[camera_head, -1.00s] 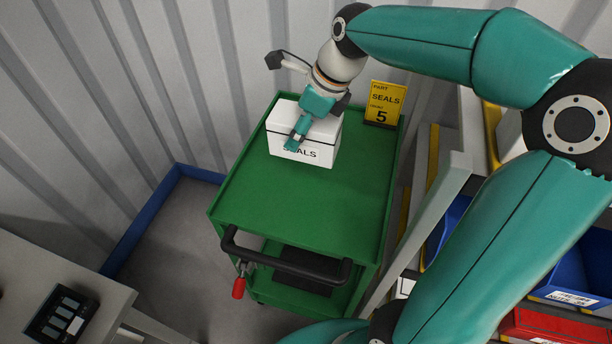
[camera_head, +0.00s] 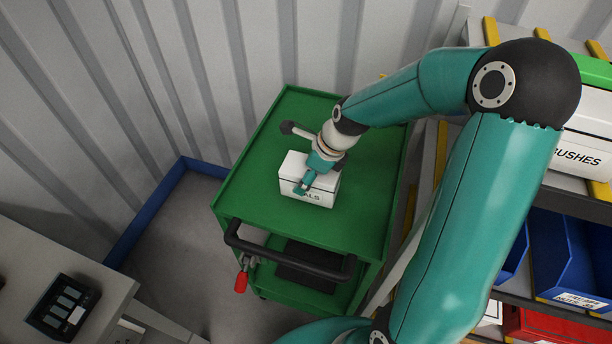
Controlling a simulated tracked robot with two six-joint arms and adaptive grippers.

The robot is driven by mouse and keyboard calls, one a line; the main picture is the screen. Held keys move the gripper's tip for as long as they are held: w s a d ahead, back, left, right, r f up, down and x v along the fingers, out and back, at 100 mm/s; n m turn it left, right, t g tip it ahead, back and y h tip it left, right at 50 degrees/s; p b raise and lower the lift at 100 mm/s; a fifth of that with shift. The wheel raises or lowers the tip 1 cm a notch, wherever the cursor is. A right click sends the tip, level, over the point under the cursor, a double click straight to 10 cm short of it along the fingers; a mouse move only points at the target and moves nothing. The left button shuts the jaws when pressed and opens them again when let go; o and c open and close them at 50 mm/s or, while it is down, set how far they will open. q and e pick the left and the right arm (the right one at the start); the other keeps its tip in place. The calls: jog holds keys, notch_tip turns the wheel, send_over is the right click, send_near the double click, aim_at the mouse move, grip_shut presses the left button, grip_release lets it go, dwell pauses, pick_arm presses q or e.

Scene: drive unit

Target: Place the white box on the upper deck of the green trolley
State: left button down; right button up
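The white box (camera_head: 321,196) has a partly covered black label ending in "ALS". It is upright over the middle of the upper deck (camera_head: 270,215) of the green trolley. Whether its underside touches the deck or hangs just above it, I cannot tell. My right gripper (camera_head: 314,174), on the arm from the right, is on the box from above, one teal finger against its near side. It appears shut on the box; the far finger is hidden. My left gripper is not in view.
The trolley's black handle (camera_head: 285,262) faces me, with a red-handled clamp (camera_head: 241,280) below it. Shelving with blue bins (camera_head: 570,255) and a red bin (camera_head: 555,325) stands at the right. A grey bench (camera_head: 50,260) is at the left. The deck around the box is clear.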

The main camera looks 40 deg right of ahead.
jog(key=shift+f, duration=0.2)
jog(key=shift+f, duration=0.15)
jog(key=o, duration=1.8)
jog(key=shift+c, duration=0.2)
jog(key=shift+s+d+r, duration=0.15)
jog(key=shift+r, duration=0.5)
jog(key=v, duration=1.1)
jog(key=shift+s, duration=0.15)
jog(key=shift+p, duration=0.3)
